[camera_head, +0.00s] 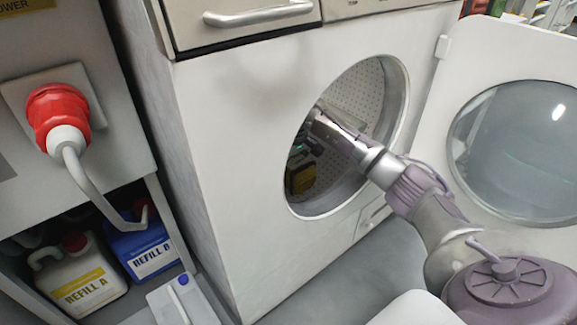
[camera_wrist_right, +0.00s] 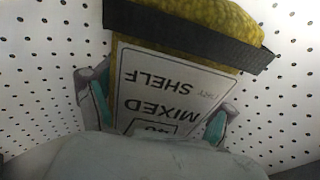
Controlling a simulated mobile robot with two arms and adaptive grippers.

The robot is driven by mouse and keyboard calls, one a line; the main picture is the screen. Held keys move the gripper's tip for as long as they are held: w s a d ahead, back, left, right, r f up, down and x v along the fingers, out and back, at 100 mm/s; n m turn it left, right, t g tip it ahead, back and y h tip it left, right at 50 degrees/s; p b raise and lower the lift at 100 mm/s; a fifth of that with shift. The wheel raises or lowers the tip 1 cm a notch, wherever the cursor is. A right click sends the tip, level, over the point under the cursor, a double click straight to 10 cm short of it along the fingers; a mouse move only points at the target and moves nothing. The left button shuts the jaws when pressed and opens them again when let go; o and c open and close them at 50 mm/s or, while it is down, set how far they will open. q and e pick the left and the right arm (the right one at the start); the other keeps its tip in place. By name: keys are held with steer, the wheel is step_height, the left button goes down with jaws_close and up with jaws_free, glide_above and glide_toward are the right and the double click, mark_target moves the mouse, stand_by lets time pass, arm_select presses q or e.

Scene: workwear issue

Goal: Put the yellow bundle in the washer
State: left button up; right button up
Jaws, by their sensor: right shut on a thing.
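The washer (camera_head: 235,150) is white, with its round door (camera_head: 515,140) swung open to the right. My right arm reaches through the opening into the perforated drum (camera_head: 372,95). My right gripper (camera_head: 302,160) is inside the drum, shut on the yellow bundle (camera_head: 300,180), which looks small and dark there. In the right wrist view the yellow bundle (camera_wrist_right: 205,18) has a dark strap and a white label reading "MIXED SHELF", with the gripper's fingers (camera_wrist_right: 155,105) on either side of it. The drum's dotted wall surrounds it. My left gripper is not in view.
A red plug (camera_head: 58,112) with a grey cable sits on the panel at left. Below are a white "REFILL A" jug (camera_head: 80,275) and a blue "REFILL B" jug (camera_head: 140,243). A drawer with a handle (camera_head: 258,14) is above the washer opening. Grey floor shows below the washer.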

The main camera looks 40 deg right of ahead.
mark_target(293, 159)
steer(key=shift+f, duration=0.25)
steer(key=o, duration=1.2)
steer(key=shift+o, duration=0.2)
steer(key=shift+r, duration=0.15)
steer(key=shift+r, duration=0.35)
steer(key=r+p, duration=0.2)
steer(key=r, duration=0.2)
steer(key=s+r+p, duration=0.1)
steer(key=r+p, duration=0.2)
steer(key=r, duration=0.1)
steer(key=r+p, duration=0.2)
steer(key=r, duration=0.2)
steer(key=shift+s+d+p, duration=0.1)
steer(key=shift+s+p, duration=0.3)
